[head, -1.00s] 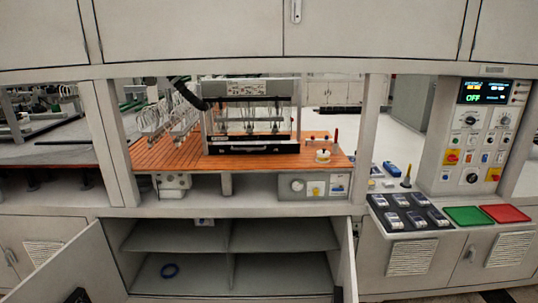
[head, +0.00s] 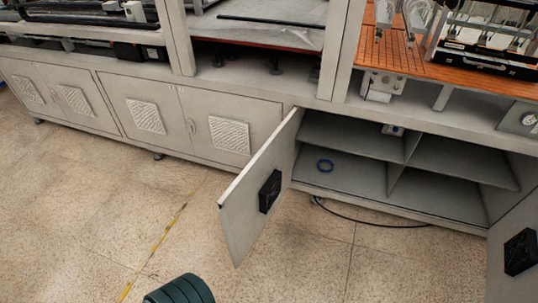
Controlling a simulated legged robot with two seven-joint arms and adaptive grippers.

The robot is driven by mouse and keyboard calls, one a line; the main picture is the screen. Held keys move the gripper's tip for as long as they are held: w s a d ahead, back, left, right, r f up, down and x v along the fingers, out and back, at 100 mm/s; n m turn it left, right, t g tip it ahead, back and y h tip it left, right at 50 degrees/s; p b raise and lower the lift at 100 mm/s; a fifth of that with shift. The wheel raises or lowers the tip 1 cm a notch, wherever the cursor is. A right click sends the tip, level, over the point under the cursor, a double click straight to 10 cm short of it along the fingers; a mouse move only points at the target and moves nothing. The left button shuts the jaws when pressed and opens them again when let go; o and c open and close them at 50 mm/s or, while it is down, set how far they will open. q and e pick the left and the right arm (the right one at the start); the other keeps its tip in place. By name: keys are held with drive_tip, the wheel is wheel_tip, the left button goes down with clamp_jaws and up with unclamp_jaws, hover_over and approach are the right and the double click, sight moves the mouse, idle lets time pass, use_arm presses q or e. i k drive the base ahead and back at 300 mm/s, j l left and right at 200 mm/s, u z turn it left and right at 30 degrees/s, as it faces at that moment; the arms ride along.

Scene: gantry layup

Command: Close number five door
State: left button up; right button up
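A cabinet under the bench stands open in the head view. Its left door (head: 243,205) is swung outward toward me, with a black vented box on its inner face. Its right door (head: 503,275) is also swung outward, partly cut off at the right edge, with a similar black box. No door number is readable, so I cannot tell which one is number five. A dark green ribbed rounded part at the bottom edge looks like part of my arm. No gripper fingers show.
Shut cabinet doors with vents (head: 146,117) line the left. The tiled floor (head: 90,210) in front is clear, with a worn yellow line.

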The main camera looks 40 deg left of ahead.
sight(245, 207)
drive_tip(key=j, duration=0.45)
drive_tip(key=k+j, duration=0.15)
drive_tip(key=j, duration=0.75)
drive_tip(key=k+j+z, duration=0.1)
drive_tip(key=j, duration=0.35)
drive_tip(key=k+j, duration=0.15)
drive_tip(key=j, duration=0.3)
drive_tip(key=k+j, duration=0.1)
drive_tip(key=j, duration=0.8)
drive_tip(key=k+z, duration=0.05)
